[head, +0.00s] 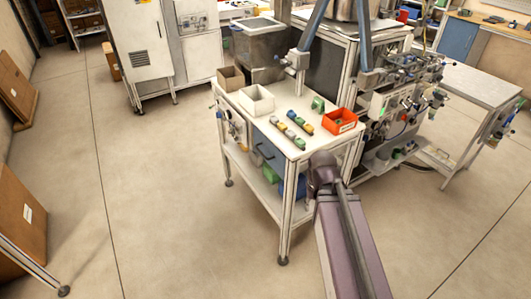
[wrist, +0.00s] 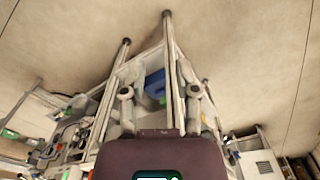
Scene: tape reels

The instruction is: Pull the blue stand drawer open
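The blue drawer (head: 270,162) sits under the white top of a stand (head: 240,100) in the head view. Its front looks flush with the frame and has a dark handle (head: 262,152). My arm reaches in from the bottom right and ends by the stand's near right corner; my gripper is not clear there. In the wrist view my gripper (wrist: 160,98) has its two grey fingers spread apart, with nothing visible held. A blue shape (wrist: 155,87) shows between the fingers, beyond them; I cannot tell whether it is the drawer or a bin.
On the stand top are a white bin (head: 257,100), an orange-red bin (head: 340,121) and several small coloured parts. A blue bin (head: 291,188) and a green bin (head: 271,174) are on the lower shelf. Floor left of the stand is clear. Machinery stands at right.

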